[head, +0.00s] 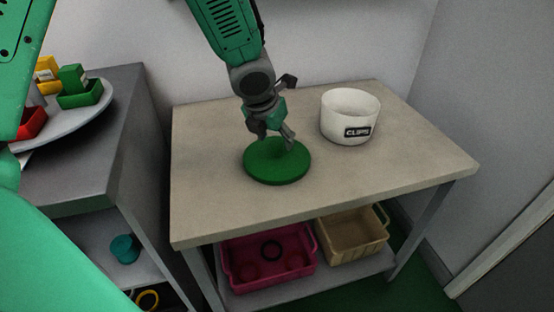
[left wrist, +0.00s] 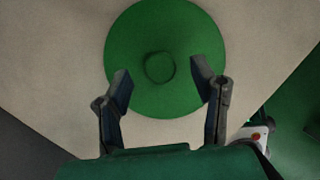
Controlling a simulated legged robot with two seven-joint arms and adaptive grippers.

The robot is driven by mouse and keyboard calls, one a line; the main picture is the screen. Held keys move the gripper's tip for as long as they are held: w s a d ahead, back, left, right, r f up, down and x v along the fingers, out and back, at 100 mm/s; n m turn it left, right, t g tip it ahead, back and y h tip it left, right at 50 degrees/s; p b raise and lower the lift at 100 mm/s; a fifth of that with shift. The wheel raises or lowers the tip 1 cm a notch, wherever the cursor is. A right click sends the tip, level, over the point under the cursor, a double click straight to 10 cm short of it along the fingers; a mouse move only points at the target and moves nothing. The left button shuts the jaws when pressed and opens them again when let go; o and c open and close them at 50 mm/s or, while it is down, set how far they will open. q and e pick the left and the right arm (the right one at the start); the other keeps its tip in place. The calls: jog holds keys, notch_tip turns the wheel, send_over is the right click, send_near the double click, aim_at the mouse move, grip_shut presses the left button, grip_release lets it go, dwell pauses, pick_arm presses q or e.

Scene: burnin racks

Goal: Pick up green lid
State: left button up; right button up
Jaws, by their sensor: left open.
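In the left wrist view my left gripper (left wrist: 160,82) is open, with one finger on each side of the knob. Nothing is between the fingertips except the view of the lid. My right gripper is not seen.
A white tub (head: 348,112) labelled CLIPS stands right of the lid. A pink bin (head: 267,285) and a tan bin (head: 352,250) sit on the lower shelf. A grey cabinet (head: 135,160) at left bears a plate (head: 80,122) with coloured small boxes. The table's right part is clear.

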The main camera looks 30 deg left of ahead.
aim_at(276, 143)
pick_arm(q)
jog(key=x, duration=0.3)
jog(key=shift+a+b, duration=0.1)
jog(key=shift+b, duration=0.25)
jog(key=shift+s+r, duration=0.1)
jog(key=shift+c, duration=0.8)
grip_shut()
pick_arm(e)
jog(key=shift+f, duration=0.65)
